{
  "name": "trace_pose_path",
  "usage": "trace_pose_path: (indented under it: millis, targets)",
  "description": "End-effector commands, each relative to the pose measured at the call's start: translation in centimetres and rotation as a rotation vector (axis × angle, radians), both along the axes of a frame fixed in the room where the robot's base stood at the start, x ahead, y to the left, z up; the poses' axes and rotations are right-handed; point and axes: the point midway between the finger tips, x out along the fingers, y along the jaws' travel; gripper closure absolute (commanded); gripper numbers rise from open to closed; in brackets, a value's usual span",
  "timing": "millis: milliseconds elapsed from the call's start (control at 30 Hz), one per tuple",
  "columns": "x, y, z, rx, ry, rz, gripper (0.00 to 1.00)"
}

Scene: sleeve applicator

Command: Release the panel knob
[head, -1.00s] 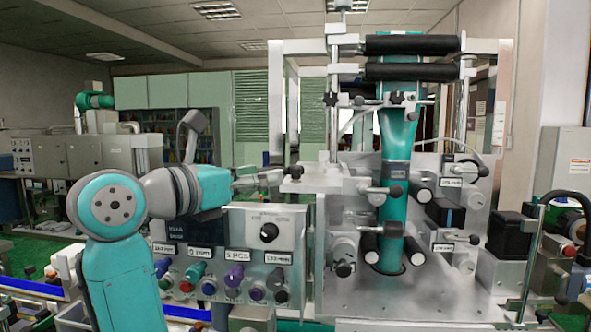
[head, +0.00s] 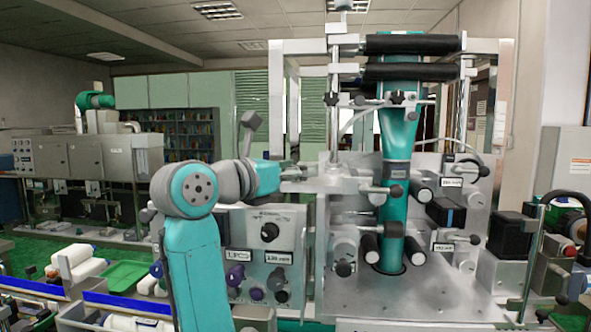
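The control panel (head: 289,218) stands left of the machine. Its black round panel knob (head: 269,232) has a light pointer mark and shows in full. My gripper (head: 301,173) is above and to the right of the knob, clear of it, pointing right toward the machine's metal bracket. It is small and blends with the grey metal behind, so I cannot tell how its fingers stand or whether it touches the bracket. My teal arm hides the left part of the panel.
Purple and dark knobs (head: 235,276) sit low on the panel. The machine's metal frame, black rollers (head: 412,45) and teal sleeve (head: 398,150) stand to the right. A green tray (head: 125,274) and white rolls (head: 78,258) lie at the left.

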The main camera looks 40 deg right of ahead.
Motion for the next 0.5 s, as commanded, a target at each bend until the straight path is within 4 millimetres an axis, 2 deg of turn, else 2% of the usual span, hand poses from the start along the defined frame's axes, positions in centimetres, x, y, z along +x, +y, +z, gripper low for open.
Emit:
trace_pose_path:
  millis: [33,200,500]
  targets:
    - [0.0,0.01,0.0,0.0,0.0,0.0,0.58]
    - [0.0,0.02,0.0,0.0,0.0,0.0,1.0]
    - [-0.02,0.03,0.0,0.0,0.0,0.021,1.0]
